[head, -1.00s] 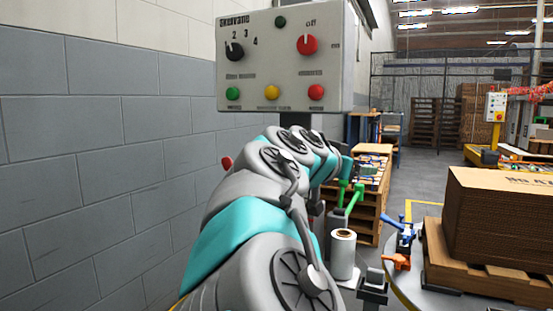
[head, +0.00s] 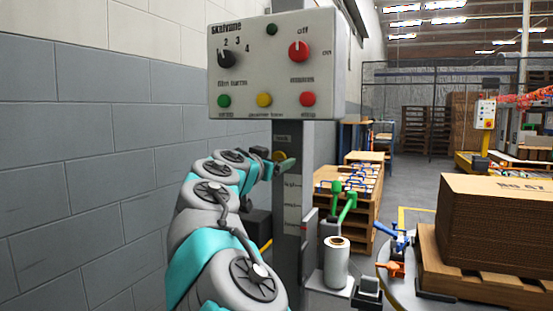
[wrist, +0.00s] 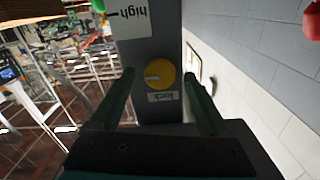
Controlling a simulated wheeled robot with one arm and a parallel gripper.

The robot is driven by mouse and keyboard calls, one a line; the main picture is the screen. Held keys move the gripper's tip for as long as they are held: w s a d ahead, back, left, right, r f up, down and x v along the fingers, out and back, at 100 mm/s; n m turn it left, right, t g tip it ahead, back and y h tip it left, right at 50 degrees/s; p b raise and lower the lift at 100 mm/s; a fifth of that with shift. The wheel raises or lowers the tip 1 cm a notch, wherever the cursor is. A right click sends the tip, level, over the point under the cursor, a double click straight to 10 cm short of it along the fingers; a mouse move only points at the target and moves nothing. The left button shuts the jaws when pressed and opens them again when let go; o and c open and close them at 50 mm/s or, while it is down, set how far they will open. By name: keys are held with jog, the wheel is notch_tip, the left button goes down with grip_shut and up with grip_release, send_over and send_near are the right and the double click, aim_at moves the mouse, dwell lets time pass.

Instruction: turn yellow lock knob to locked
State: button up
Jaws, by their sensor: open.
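The yellow lock knob (wrist: 159,74) is round and sits on the grey column (wrist: 150,48), with an upside-down "lock" label beside it. A pale pointer mark on the knob points to the left in the wrist view. My gripper (wrist: 159,77) is open, with one green finger on each side of the knob. I cannot tell whether the fingers touch it. In the head view my gripper (head: 284,165) is at the column below the control box, and only a small yellow part of the knob (head: 279,155) shows there.
The control box (head: 277,65) with knobs and buttons hangs just above my gripper. A block wall (head: 90,150) stands to the left. A white roll (head: 336,262), green-handled levers (head: 345,203) and a turntable with stacked cardboard (head: 495,230) are to the right.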

jog(key=shift+w+d, duration=0.2)
jog(key=shift+w, duration=0.2)
grip_shut()
dwell(0.5)
